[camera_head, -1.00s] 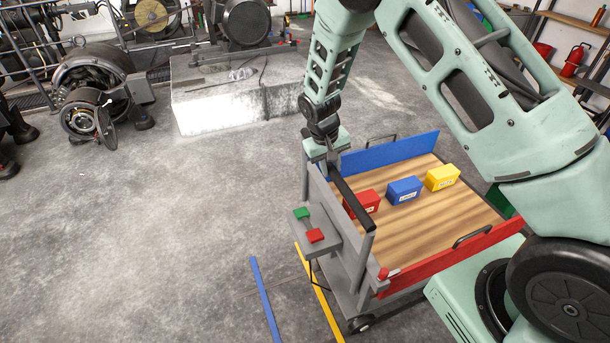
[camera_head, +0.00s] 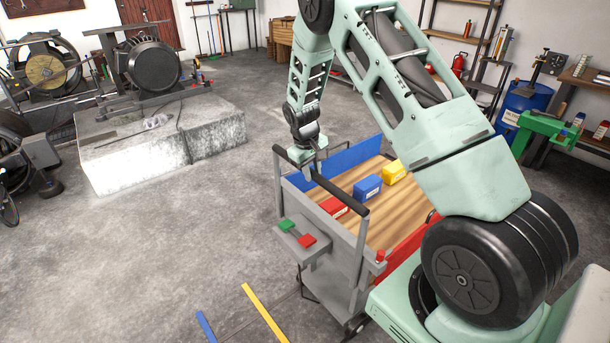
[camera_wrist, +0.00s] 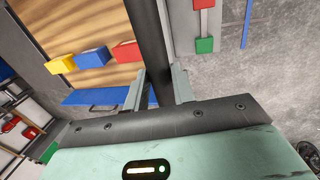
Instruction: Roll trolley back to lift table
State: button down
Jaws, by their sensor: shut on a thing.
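The trolley (camera_head: 345,245) is a grey cart with a wooden deck, a blue side panel (camera_head: 347,160) and a red side panel. Its black push handle (camera_head: 335,192) runs along the near-left end. My gripper (camera_head: 312,172) is shut on the handle near its far end; in the wrist view the two fingers (camera_wrist: 160,88) stand either side of the dark bar. Red (camera_head: 334,207), blue (camera_head: 367,188) and yellow (camera_head: 394,171) boxes sit in a row on the deck. A small shelf on the trolley's end carries a green pad and a red pad (camera_head: 306,240). No lift table is recognisable.
Blue (camera_head: 206,327) and yellow (camera_head: 264,313) floor lines lie at the bottom. A concrete plinth (camera_head: 160,150) with a motor is at the left back. A blue drum (camera_head: 522,108) and workbench stand at the right. The floor left of the trolley is clear.

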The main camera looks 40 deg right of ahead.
jog(key=shift+d, duration=0.3)
jog(key=c, duration=1.2)
grip_release()
jog(key=shift+d, duration=0.1)
jog(key=shift+o, duration=0.2)
jog(key=shift+a+r, duration=0.25)
jog(key=shift+r, duration=0.2)
jog(key=a+r+b, duration=0.3)
jog(key=r, duration=1.3)
jog(key=shift+b, duration=0.3)
jog(key=shift+a+r, duration=0.1)
